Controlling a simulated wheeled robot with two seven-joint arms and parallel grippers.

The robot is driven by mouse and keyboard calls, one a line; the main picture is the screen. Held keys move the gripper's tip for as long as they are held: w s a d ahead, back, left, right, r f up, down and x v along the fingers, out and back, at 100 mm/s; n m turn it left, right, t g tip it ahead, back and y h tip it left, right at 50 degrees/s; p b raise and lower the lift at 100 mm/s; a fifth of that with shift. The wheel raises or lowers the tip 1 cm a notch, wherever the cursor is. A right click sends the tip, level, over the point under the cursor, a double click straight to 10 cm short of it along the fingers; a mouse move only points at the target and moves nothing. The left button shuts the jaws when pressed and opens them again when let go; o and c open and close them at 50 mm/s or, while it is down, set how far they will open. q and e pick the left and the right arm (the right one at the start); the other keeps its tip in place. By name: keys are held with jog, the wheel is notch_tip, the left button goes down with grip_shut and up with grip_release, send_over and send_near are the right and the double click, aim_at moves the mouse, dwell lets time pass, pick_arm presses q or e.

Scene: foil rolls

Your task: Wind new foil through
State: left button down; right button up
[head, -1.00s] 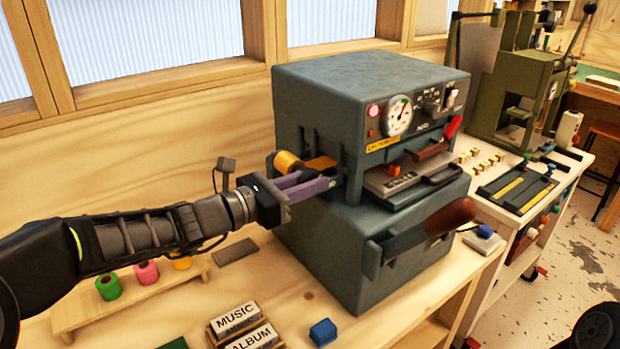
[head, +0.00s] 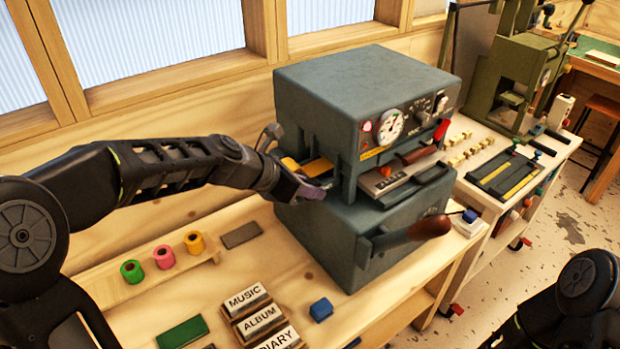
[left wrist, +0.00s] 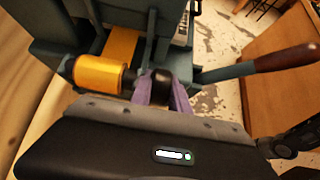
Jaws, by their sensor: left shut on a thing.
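The grey hot-stamping machine (head: 365,115) stands on the bench, with a gold foil roll (left wrist: 98,74) at its left side. A gold foil strip (left wrist: 122,43) runs from the roll into the machine; the strip (head: 318,167) also shows in the head view. My left gripper (left wrist: 160,92) has its purple fingers on either side of a black knob (left wrist: 153,84) beside the roll and is shut on it. In the head view my left gripper (head: 312,191) is at the machine's left side, partly hiding the roll. My right gripper is out of view; only part of that arm shows.
Green (head: 131,271), pink (head: 164,257) and yellow (head: 194,242) rolls stand on a wooden rack. Label blocks (head: 262,320), a blue block (head: 321,309) and a grey slab (head: 241,235) lie on the bench. The machine's lever (head: 420,230) sticks out in front.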

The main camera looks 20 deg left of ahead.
pick_arm(q)
jog(key=shift+w+r+g+y, duration=0.1)
jog(key=shift+w+g+y, duration=0.05)
jog(key=shift+g+y, duration=1.45)
jog(key=c, duration=1.2)
grip_release()
jog(key=shift+c, duration=0.2)
jog(key=shift+b+v, duration=0.75)
jog(key=shift+v, duration=3.1)
